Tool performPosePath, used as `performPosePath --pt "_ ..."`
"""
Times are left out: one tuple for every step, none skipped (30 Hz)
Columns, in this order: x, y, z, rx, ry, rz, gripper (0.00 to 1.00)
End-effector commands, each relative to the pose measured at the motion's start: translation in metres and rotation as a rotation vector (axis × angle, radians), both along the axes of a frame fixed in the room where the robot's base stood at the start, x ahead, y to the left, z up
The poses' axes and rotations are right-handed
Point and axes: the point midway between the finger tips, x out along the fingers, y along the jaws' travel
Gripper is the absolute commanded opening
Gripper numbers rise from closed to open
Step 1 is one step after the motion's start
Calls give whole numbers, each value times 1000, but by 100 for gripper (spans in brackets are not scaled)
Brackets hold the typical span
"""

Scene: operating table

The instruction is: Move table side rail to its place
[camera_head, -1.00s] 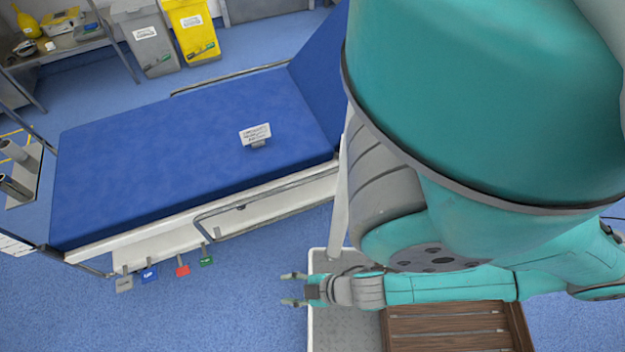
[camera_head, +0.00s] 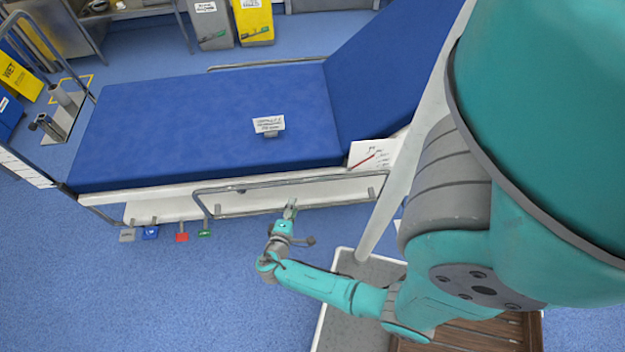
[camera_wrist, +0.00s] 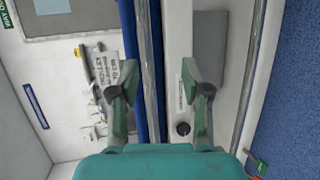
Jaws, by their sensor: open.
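The near table side rail (camera_head: 290,181) is a grey metal tube frame along the near side of the blue operating table (camera_head: 200,110). It sits low, beside the white table base and below the mattress top. My gripper (camera_head: 290,206) is open and empty, in front of the rail's middle. In the wrist view, the rail's upper bar (camera_wrist: 150,60) runs between the spread fingers of my gripper (camera_wrist: 160,85); I cannot tell how close they are to it. The lower bar (camera_wrist: 248,80) lies to the right of the fingers.
A far rail (camera_head: 265,64) runs behind the mattress. A small white sign (camera_head: 268,125) stands on the mattress. Coloured pedals, including a red one (camera_head: 181,237), stick out below the table's left part. The blue floor (camera_head: 130,300) in front is clear.

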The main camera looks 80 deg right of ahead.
Motion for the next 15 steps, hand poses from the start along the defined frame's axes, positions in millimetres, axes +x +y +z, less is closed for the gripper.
performPosePath --pt "6 -4 5 -28 3 -17 48" --pt "8 -5 8 -42 4 -24 48" --pt "10 -7 10 -58 6 -32 48" --pt "10 -8 12 -66 8 -37 48" --pt "11 -9 13 -71 9 -40 48" --pt "11 -10 13 -75 8 -43 48" --pt "11 -11 13 -78 9 -45 48" --pt "11 -13 13 -78 9 -45 48" --pt "11 -15 13 -78 9 -45 48" --pt "11 -18 12 -78 9 -45 48" --pt "11 -20 12 -78 9 -45 48" --pt "11 -25 11 -78 9 -46 48" --pt "10 -28 10 -77 9 -46 48" --pt "10 -32 10 -76 9 -47 48" --pt "10 -37 9 -76 9 -48 48"
